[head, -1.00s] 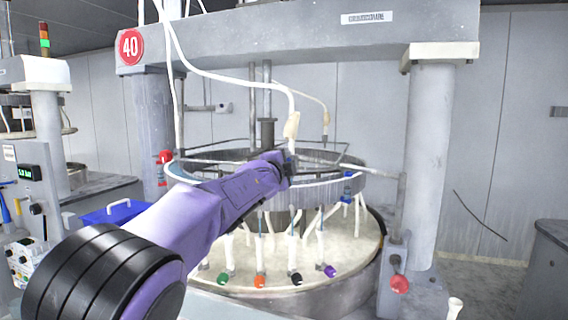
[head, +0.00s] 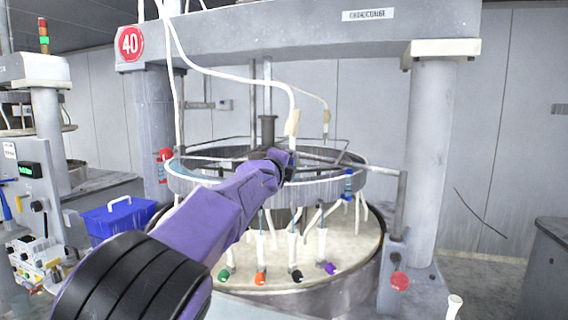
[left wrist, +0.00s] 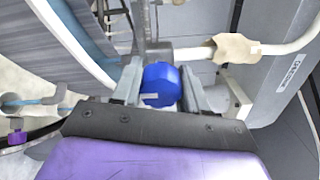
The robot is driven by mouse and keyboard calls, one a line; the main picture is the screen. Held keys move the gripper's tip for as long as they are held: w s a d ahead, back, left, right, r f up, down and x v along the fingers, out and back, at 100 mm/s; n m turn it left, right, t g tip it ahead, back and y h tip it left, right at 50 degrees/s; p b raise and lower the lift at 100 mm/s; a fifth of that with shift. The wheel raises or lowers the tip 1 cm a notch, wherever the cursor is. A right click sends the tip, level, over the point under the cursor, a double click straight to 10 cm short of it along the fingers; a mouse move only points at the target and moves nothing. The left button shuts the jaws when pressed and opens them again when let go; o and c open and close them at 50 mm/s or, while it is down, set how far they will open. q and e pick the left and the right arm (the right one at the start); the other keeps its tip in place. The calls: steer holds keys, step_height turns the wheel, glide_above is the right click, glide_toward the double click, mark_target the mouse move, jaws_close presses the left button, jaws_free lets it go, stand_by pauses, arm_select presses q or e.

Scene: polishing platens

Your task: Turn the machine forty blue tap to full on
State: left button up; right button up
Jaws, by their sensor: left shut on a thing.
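Machine forty, with its red number 40 sign (head: 130,43), stands in front of me. My left gripper (head: 282,163) is at the far end of my purple arm, at the ring above the platen. In the left wrist view a round blue tap knob (left wrist: 160,84) sits between the two grey fingers of my left gripper (left wrist: 162,92), which are shut on it. My right gripper is in neither view.
A white hose (head: 235,80) comes down beside my gripper. A blue bin (head: 118,219) stands left; a red knob (head: 399,281) is at right.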

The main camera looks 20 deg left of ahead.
arm_select(q)
steer(key=shift+d+f, duration=0.1)
steer(key=o, duration=0.8)
steer(key=shift+c, duration=0.2)
steer(key=o, duration=0.3)
steer(key=shift+d, duration=0.25)
steer(key=shift+s+f+b, duration=0.1)
steer(key=shift+s+b, duration=0.25)
steer(key=s+b, duration=0.4)
steer(key=s, duration=0.5)
steer(key=shift+s+a, duration=0.2)
steer(key=shift+s, duration=0.2)
